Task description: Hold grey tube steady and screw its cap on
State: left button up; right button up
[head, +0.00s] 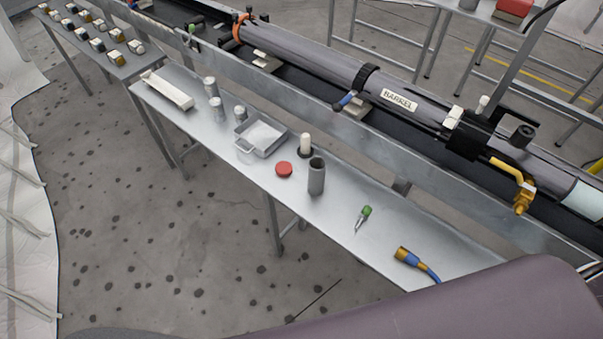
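The grey tube (316,177) stands upright and open at the top on the narrow metal table. A red round cap (284,169) lies flat on the table just left of the tube, apart from it. The tube's mouth is dark and uncovered. Neither of my grippers shows in the head view. Only a large purple-grey surface fills the bottom right, and I cannot tell what it is.
On the metal table (342,216), a grey tray (262,138), white-topped post (305,144), green-handled tool (363,217) and yellow-blue connector (407,257) stand or lie around the tube. A long dark cylinder (310,58) runs behind.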

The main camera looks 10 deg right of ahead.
aim_at(317, 165)
jog(key=i+j+z, duration=0.1)
jog(key=z, duration=0.3)
jog(key=j+z, duration=0.2)
jog(key=z, duration=0.25)
jog(key=i+j+z, duration=0.1)
jog(key=z, duration=0.3)
jog(key=j+z, duration=0.2)
jog(key=j, duration=0.7)
jog(key=j+z, duration=0.15)
jog(key=j, duration=0.7)
jog(key=j+z, duration=0.2)
jog(key=j, duration=0.7)
